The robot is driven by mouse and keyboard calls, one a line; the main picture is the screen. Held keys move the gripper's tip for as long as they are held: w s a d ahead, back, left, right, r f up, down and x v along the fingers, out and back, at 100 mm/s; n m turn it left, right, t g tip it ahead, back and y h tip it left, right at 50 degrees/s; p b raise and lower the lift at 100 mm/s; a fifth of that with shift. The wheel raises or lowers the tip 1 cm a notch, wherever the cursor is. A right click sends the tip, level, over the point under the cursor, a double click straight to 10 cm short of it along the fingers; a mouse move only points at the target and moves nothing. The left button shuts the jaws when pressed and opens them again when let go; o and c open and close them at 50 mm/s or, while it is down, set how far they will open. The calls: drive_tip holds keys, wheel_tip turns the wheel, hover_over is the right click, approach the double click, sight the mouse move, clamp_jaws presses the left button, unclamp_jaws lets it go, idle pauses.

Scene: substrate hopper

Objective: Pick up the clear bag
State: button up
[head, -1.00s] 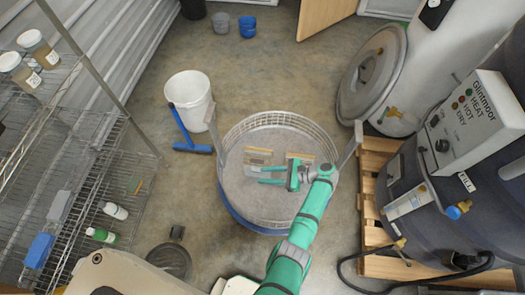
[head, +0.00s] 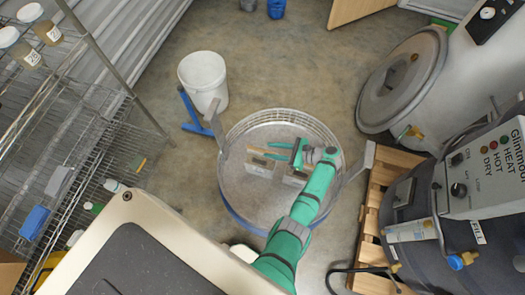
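A pale, partly see-through bag with a light band and a small label (head: 258,167) lies in the round wire-walled basket (head: 225,180). A second similar bag (head: 294,181) lies to its right, partly behind my arm. I cannot tell surely which one is the clear bag. My teal gripper (head: 268,151) is over the basket with its two fingers pointing left. The fingers are apart with nothing visible between them. They appear just beyond the left bag's far edge; their height above it is hard to judge.
Upright metal arms flank the basket, left (head: 216,121) and right (head: 364,160). A white bucket (head: 203,79) stands beyond it to the left. A wire shelf (head: 70,130) is at left. A dark drum on a wooden pallet (head: 367,215) is at right.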

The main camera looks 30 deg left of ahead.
sight(257, 149)
drive_tip(key=shift+x, duration=2.9)
drive_tip(key=shift+d+f, duration=0.1)
drive_tip(key=shift+f, duration=0.05)
drive_tip(key=shift+c, duration=0.5)
clamp_jaws()
drive_tip(key=shift+w, duration=0.15)
drive_tip(key=shift+d, duration=0.1)
